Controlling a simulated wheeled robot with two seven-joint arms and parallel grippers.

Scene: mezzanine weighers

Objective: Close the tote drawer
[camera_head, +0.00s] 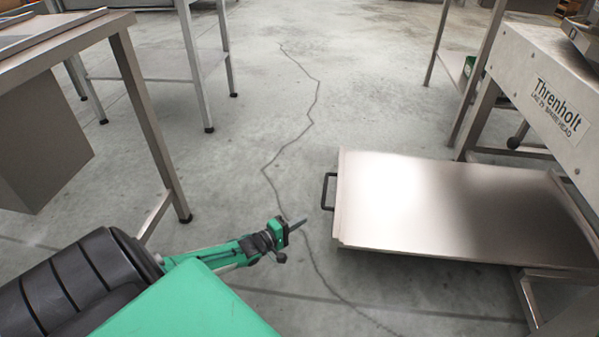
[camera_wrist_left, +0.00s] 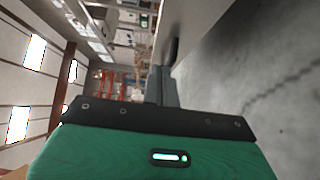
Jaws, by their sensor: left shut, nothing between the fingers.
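The tote drawer (camera_head: 440,205) is a broad, flat steel-topped unit at the right, standing out to the left from under the machine labelled Threnholt. Its dark bar handle (camera_head: 326,191) is on its left end. My left gripper (camera_head: 298,226) is shut and empty, just left of the drawer and nearer me than the handle, apart from both in the head view. In the left wrist view the shut fingers (camera_wrist_left: 161,86) point toward a dark piece that looks like the handle (camera_wrist_left: 172,49), beside a pale panel. My right gripper is out of view.
The Threnholt machine (camera_head: 548,95) stands above the drawer's right end on steel legs. A steel table with a box below (camera_head: 40,140) stands at the left, and another table (camera_head: 150,66) behind it. The cracked concrete floor (camera_head: 270,110) between them is clear.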

